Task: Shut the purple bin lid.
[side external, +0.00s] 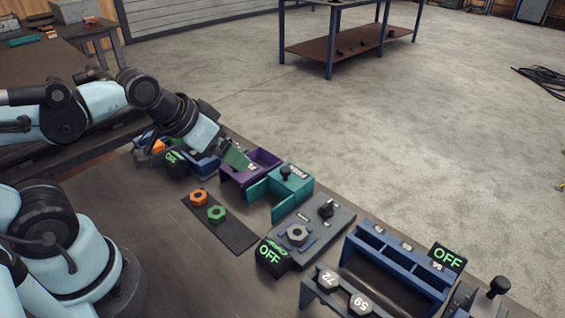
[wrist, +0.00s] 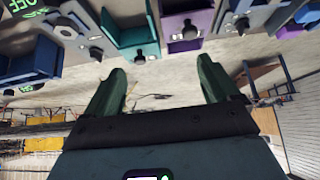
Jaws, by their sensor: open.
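The purple bin (side external: 266,156) stands in the row of fixtures along the far edge of the bench, between a blue unit and a teal bin. Its inside shows from above, so it looks open; I cannot make out its lid clearly. In the wrist view the purple bin (wrist: 201,20) is at the top, with a dark knob at its lower side. My gripper (side external: 246,165) is in front of or over the purple bin in the side view, hiding part of it. In the wrist view its green fingers (wrist: 160,80) are spread apart with nothing between them.
The teal bin (side external: 299,187) with a dark knob stands right beside the purple one. A grey plate unit (side external: 318,235) and a blue rack (side external: 400,262) are further right.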

